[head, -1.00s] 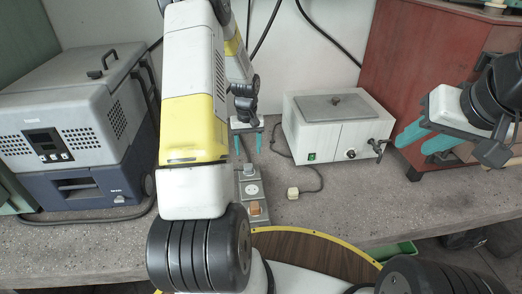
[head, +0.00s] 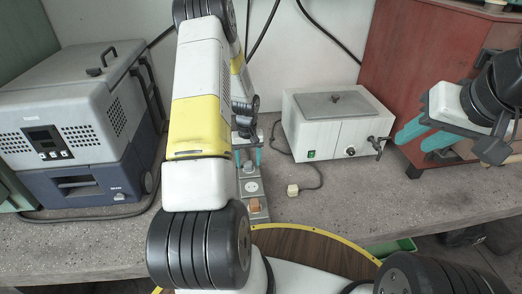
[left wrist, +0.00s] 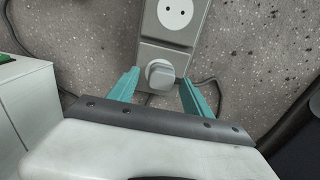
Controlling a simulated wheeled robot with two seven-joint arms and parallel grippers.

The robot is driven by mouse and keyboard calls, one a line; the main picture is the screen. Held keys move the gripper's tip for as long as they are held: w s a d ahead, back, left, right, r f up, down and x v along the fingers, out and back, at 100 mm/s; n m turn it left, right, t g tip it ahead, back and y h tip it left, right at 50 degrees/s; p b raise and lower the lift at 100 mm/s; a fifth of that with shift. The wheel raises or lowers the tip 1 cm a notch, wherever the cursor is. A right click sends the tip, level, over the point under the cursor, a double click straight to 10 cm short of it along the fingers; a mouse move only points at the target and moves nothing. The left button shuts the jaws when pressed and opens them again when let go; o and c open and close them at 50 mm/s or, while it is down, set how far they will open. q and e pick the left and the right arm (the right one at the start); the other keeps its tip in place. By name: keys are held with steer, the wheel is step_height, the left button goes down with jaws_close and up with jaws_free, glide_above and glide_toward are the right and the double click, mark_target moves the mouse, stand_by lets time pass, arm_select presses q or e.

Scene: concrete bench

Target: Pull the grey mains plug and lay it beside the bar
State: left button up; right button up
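The grey mains plug (left wrist: 160,74) sits in the end socket of the grey bar (left wrist: 176,42) in the left wrist view. In the head view the bar (head: 263,214) lies on the bench, with the plug (head: 249,168) at its far end. My left gripper (left wrist: 157,80) is open, pointing down, one teal finger on each side of the plug with visible gaps. In the head view the left gripper (head: 247,158) is above the bar's far end, partly behind my arm. My right gripper (head: 426,139) is open and empty at the right, away from the bar.
A cream plug (head: 292,190) on a dark cord lies right of the bar. A white lidded box (head: 335,128) stands behind it; a grey-blue machine (head: 70,140) stands at left. An orange-brown part (head: 254,206) sits at the bar's near end. Bench right of the cream plug is clear.

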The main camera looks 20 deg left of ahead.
mark_target(247, 163)
arm_select(q)
steer(key=shift+f, duration=0.7)
steer(key=shift+s+a+f, duration=0.15)
steer(key=shift+s+a, duration=0.2)
steer(key=shift+a, duration=0.1)
stand_by(0.8)
jaws_close()
steer(key=shift+w+d+r, duration=0.1)
steer(key=shift+w+r, duration=0.05)
steer(key=shift+r, duration=3)
